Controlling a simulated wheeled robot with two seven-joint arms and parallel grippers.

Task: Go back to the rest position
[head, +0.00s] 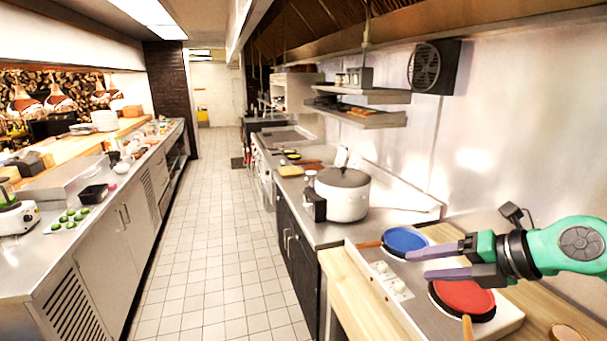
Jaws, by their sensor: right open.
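My right gripper (416,264) comes in from the right with its arm and is open, with nothing seen between its fingers. Its two grey fingers point left over a white two-burner hob (366,262). A blue pan (405,240) lies on the hob behind the fingers. A red pan (468,298) lies on the hob in front of them, its wooden handle toward the bottom edge. I cannot tell whether the fingers touch either pan. My left gripper is not in view.
The hob stands on a wooden table (351,303). A large lidded pot (346,197) sits on the steel counter just beyond. A wall shelf (364,120) hangs above. The tiled aisle (213,240) is clear. A long steel counter (99,223) with green items (70,217) runs along the left.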

